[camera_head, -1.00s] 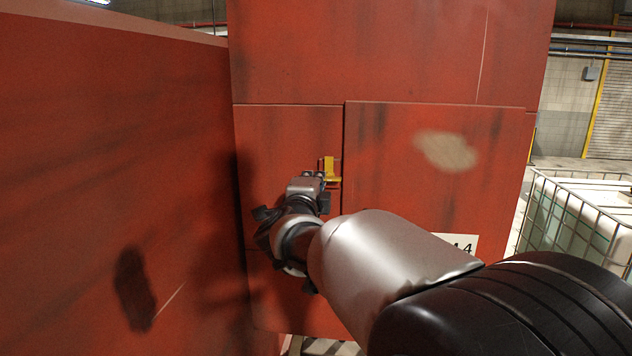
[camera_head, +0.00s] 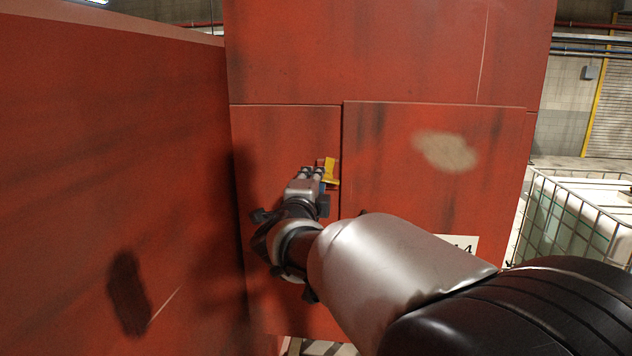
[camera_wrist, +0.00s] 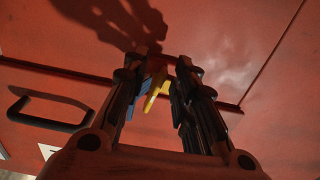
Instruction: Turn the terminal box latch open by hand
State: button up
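The terminal box latch is a small yellow lever (camera_head: 331,173) on the red panel, beside the left edge of a raised red door (camera_head: 430,190). It leans slightly in the head view. My gripper (camera_head: 314,172) is at the latch, just left of it, and hides part of its mount.
A tall red wall (camera_head: 110,170) stands close on the left. A caged white tank (camera_head: 585,215) stands at the right. The wrist view shows a black handle (camera_wrist: 48,112) on the red surface. A white label (camera_head: 462,243) is partly hidden behind my arm.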

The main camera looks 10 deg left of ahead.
jog(key=s, duration=1.1)
jog(key=shift+a, duration=0.35)
jog(key=shift+w+d, duration=0.1)
